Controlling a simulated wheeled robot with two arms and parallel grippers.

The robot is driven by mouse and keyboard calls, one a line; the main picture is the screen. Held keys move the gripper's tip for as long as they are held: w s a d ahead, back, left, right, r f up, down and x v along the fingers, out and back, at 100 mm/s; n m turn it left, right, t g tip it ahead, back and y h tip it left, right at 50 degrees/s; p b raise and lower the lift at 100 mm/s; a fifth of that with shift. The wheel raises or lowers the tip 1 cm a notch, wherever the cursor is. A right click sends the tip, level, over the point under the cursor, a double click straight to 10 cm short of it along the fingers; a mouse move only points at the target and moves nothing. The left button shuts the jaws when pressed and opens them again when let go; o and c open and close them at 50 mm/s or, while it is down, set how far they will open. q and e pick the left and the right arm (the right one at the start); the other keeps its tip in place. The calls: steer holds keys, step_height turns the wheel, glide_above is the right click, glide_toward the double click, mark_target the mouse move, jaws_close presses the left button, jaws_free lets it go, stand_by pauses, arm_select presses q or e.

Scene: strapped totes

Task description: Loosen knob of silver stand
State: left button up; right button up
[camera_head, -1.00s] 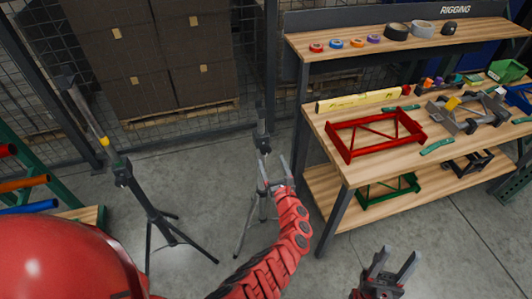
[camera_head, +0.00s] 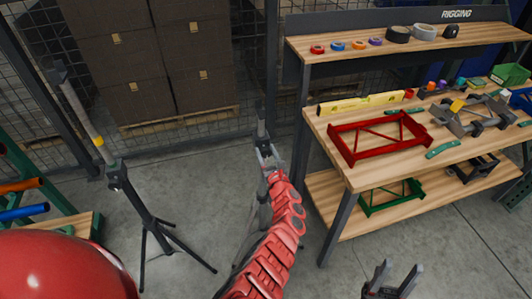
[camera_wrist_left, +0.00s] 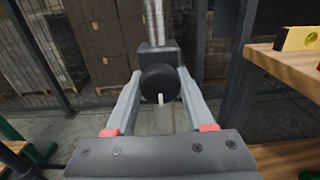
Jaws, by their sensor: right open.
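The silver stand (camera_head: 261,130) stands on the floor in the middle of the head view. My left arm covers much of its lower part. Its black round knob (camera_wrist_left: 158,84), with a white mark pointing down, is in the middle of the left wrist view, below the silver pole (camera_wrist_left: 155,22). My left gripper (camera_head: 268,155) is at the stand's collar. Its fingers (camera_wrist_left: 160,78) are open on either side of the knob, with narrow gaps seeming to remain. My right gripper (camera_head: 392,281) is open and empty at the bottom of the head view.
A black-legged stand (camera_head: 118,178) with a yellow band is at left. A wooden workbench (camera_head: 345,172) at right holds a red frame (camera_head: 350,150), a yellow level (camera_head: 360,103) and tape rolls. Boxes (camera_head: 120,70) stand behind wire mesh.

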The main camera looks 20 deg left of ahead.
arm_select(q)
jaws_close()
